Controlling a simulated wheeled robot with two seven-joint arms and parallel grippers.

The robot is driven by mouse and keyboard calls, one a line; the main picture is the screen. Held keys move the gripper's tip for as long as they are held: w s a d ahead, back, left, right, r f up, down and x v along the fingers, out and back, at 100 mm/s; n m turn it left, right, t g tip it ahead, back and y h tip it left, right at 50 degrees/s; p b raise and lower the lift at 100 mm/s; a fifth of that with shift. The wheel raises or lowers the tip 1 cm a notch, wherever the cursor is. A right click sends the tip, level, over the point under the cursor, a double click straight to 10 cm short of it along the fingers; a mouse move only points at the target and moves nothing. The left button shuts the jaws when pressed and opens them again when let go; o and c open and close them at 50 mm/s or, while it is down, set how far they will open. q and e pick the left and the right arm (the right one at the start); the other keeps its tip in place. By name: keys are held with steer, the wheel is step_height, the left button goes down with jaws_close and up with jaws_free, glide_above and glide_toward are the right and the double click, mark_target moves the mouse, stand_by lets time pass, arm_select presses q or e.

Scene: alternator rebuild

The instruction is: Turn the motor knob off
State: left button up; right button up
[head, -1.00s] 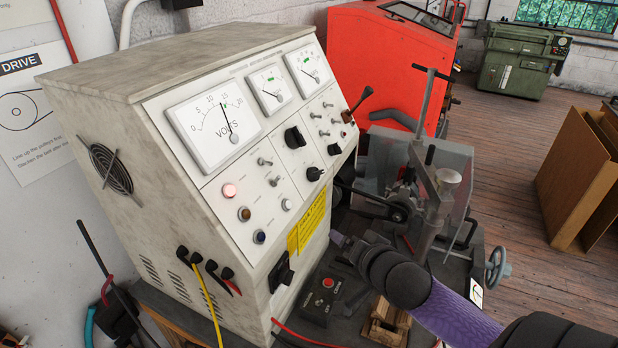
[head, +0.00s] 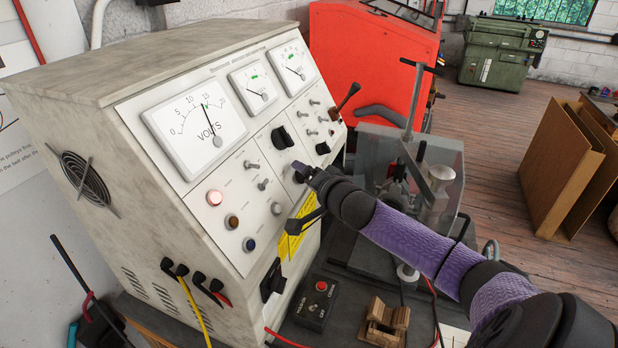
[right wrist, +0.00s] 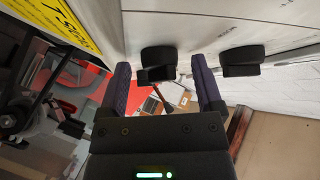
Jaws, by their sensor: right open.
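The grey control cabinet (head: 180,235) has a sloped white panel with black knobs. A large black knob (head: 282,138) sits mid-panel, and a smaller one (head: 323,148) lies to its right. My right gripper (head: 307,173) is at the panel, in front of the lower knob, which it mostly hides in the head view. In the right wrist view, my open gripper (right wrist: 165,82) has one black knob (right wrist: 158,62) between and just beyond its purple fingers; contact cannot be told. A second black knob (right wrist: 240,60) lies outside the right finger. My left gripper is out of view.
A yellow label (head: 297,228) is below the knobs. A control box with a red button (head: 321,286) and a wooden block (head: 383,322) lie on the bench. The belt-driven test rig (head: 400,175) stands right.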

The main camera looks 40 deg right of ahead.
jaws_close()
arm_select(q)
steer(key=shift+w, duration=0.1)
